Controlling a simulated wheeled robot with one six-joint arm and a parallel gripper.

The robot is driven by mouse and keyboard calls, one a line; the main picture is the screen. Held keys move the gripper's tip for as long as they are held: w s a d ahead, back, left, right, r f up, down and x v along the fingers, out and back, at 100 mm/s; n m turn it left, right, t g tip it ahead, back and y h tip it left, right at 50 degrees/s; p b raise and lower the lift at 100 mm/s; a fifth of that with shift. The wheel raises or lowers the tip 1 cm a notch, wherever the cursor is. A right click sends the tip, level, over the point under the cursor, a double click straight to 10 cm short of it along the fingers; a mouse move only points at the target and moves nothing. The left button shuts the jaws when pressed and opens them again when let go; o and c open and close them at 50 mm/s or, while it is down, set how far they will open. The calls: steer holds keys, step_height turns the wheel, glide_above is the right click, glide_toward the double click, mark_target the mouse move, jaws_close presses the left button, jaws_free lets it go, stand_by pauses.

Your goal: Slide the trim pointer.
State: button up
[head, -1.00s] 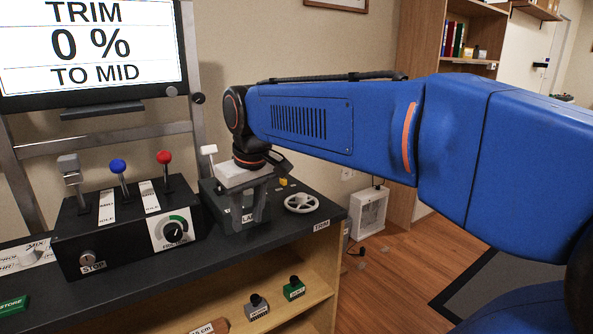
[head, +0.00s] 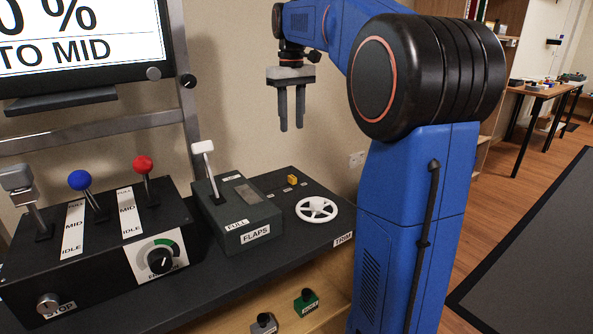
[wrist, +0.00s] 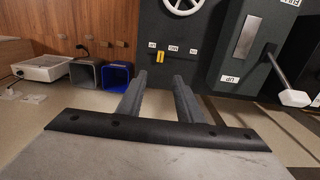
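The trim pointer is a small yellow block (head: 292,179) on the dark trim panel (head: 330,192), behind the white trim wheel (head: 316,209). It also shows in the wrist view (wrist: 186,57), beside a row of small white labels (wrist: 173,48); which label it stands at is too small to tell. My gripper (head: 291,127) hangs fingers down, above and behind the pointer in the head view, empty and clear of the panel. Its fingers (wrist: 159,82) are apart, with a gap between the tips. The screen (head: 75,45) shows part of "0 %" and "TO MID".
The flaps box (head: 243,222) with its white-topped lever (head: 203,148) stands just left of the trim panel. Further left is the throttle box with blue (head: 79,180) and red (head: 143,164) knobs. The wall is close behind. Bins (wrist: 117,76) show in the wrist view.

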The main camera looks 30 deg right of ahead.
mark_target(292, 176)
step_height(292, 176, down, 17)
steer(key=shift+f, duration=0.1)
stand_by(0.5)
steer(key=shift+c, duration=0.4)
steer(key=shift+a, duration=0.1)
jaws_close()
